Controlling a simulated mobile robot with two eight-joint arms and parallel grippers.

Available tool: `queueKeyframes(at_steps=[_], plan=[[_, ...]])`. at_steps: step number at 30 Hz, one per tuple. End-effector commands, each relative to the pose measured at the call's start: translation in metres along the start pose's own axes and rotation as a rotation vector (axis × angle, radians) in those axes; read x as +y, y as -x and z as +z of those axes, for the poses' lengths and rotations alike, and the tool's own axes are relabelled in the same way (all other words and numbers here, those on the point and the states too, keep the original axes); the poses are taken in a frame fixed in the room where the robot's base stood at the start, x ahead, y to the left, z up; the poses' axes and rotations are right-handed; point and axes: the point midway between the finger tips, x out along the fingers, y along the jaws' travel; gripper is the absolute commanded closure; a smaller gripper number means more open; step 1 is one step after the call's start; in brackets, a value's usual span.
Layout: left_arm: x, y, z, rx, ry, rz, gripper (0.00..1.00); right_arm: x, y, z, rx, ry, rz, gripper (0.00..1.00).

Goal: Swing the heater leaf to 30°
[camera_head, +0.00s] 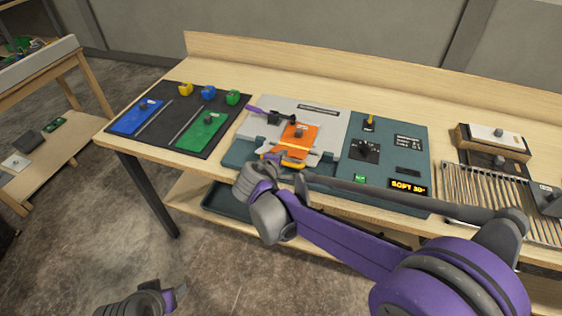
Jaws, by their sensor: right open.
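The console has a light grey plate (325,119) with a dark label and an orange panel (299,142) bearing a grey knob. I cannot tell which part is the heater leaf, or its angle. A yellow-orange bar (292,163) lies at the orange panel's front edge. The teal control panel (400,140) has a black dial (364,149) and a display (408,187) that seems to read "SOFT 30°". My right gripper (272,160) is open at the console's front edge, close to the bar; contact is unclear. My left gripper (172,297) is low at the bottom left, away from the bench.
A slatted rack (492,188) and a wooden block (492,140) are at right. A lower shelf (187,193) runs beneath. Another wooden bench (45,72) stands far left.

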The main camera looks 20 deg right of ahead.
Motion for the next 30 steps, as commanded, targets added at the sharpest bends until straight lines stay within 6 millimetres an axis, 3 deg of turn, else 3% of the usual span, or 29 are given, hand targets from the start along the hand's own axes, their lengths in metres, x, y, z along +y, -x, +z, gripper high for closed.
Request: queueKeyframes(at_steps=[8, 21, 30], plan=[[0.0, 0.0, 0.0, 0.0, 0.0, 0.0, 0.35, 0.0, 0.015, -0.001, 0.003, 0.001, 0.0, 0.52], [0.0, 0.001, -0.001, 0.001, 0.0, 0.0, 0.35, 0.0, 0.096, -0.001, 0.003, 0.001, 0.0, 0.52], [0.0, 0.001, -0.001, 0.001, 0.0, 0.0, 0.35, 0.0, 0.108, 0.0, 0.0, 0.0, 0.0, 0.52]])
